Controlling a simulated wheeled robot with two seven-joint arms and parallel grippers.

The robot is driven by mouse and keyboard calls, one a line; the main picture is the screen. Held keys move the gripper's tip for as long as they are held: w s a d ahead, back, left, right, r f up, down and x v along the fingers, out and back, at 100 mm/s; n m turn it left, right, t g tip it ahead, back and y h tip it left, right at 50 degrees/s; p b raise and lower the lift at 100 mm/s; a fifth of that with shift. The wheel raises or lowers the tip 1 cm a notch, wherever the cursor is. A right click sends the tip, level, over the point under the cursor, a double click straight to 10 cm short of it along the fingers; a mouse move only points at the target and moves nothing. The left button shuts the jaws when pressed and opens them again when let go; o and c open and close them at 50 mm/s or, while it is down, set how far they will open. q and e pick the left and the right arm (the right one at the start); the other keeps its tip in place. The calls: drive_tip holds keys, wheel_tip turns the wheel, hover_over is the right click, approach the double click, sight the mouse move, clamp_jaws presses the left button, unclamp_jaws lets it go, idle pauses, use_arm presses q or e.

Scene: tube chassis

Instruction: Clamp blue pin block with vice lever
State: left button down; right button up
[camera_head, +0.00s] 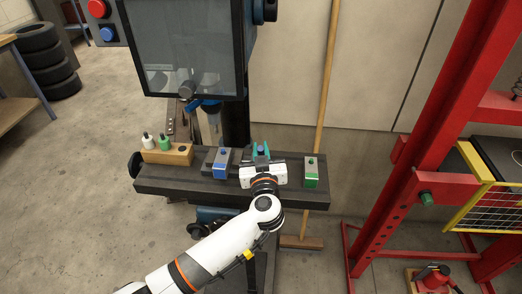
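A blue and grey block (220,162) sits on the dark bench (160,186) under the drill press, left of my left gripper. My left gripper (260,151) is over the middle of the bench, its teal fingertips pointing away from me. A small blue piece (260,149) shows between the fingertips; I cannot tell whether they touch it. The gripper body hides what is under it. I cannot make out a vice lever clearly. My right gripper is not in view.
A wooden holder (168,155) with a white pin and a green pin stands at the bench's left. A green and grey block (311,172) stands at its right. The drill press guard (190,48) hangs above. A red frame (420,150) stands on the right.

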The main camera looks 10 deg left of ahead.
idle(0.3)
use_arm(q)
drive_tip(key=shift+s+f+t+p, duration=0.2)
drive_tip(key=shift+s+t+p, duration=0.1)
drive_tip(key=shift+p, duration=0.15)
drive_tip(key=shift+s+f, duration=0.15)
drive_tip(key=shift+s, duration=0.05)
drive_tip(key=s+f+t+b, duration=0.1)
drive_tip(key=b, duration=0.2)
drive_tip(key=s+f+n+t+y+b, duration=0.1)
drive_tip(key=f+t+b, duration=0.1)
drive_tip(key=b, duration=0.1)
drive_tip(key=s+f+t+b, duration=0.1)
drive_tip(key=t+b, duration=0.1)
drive_tip(key=b, duration=0.2)
drive_tip(key=shift+s+f+n+y, duration=0.2)
drive_tip(key=shift+n+y, duration=0.1)
drive_tip(key=shift+y, duration=0.1)
drive_tip(key=shift+s+t+b, duration=0.15)
drive_tip(key=shift+t+b, duration=0.35)
drive_tip(key=shift+b, duration=0.15)
